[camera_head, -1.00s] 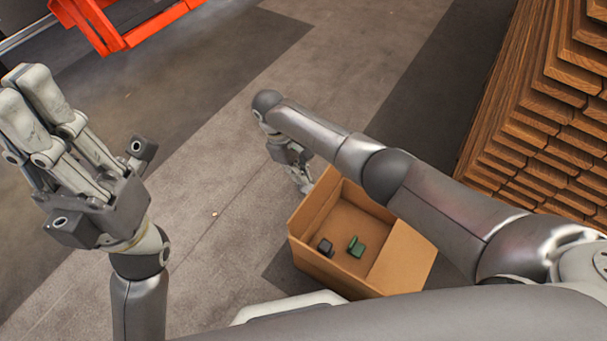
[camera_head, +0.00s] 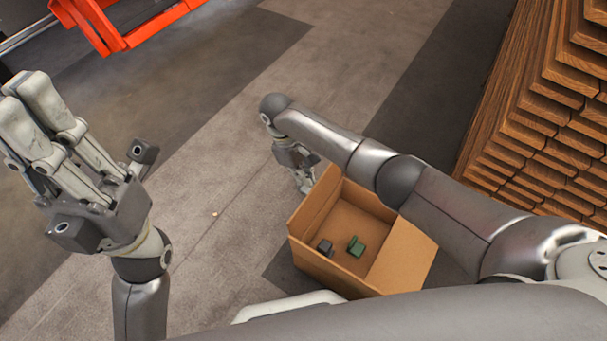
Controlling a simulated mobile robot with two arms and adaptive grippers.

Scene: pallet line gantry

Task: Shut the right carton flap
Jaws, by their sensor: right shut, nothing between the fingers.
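The open brown carton (camera_head: 318,264) stands on the floor at the lower middle of the head view. Its right flap (camera_head: 404,256) is a light brown panel sloping at the right side, not lying over the opening. My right gripper (camera_head: 306,186) is shut and empty, beside the carton's far left corner. Whether it touches the carton I cannot tell. My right forearm hides the carton's far right corner. My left gripper (camera_head: 28,108) is raised at the far left, well away from the carton, its fingers close together; its opening is unclear.
A dark item (camera_head: 325,248) and a green item (camera_head: 356,246) lie in the carton. A tall stack of brown wooden boards (camera_head: 545,120) stands at the right. An orange frame (camera_head: 125,25) is at the top left.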

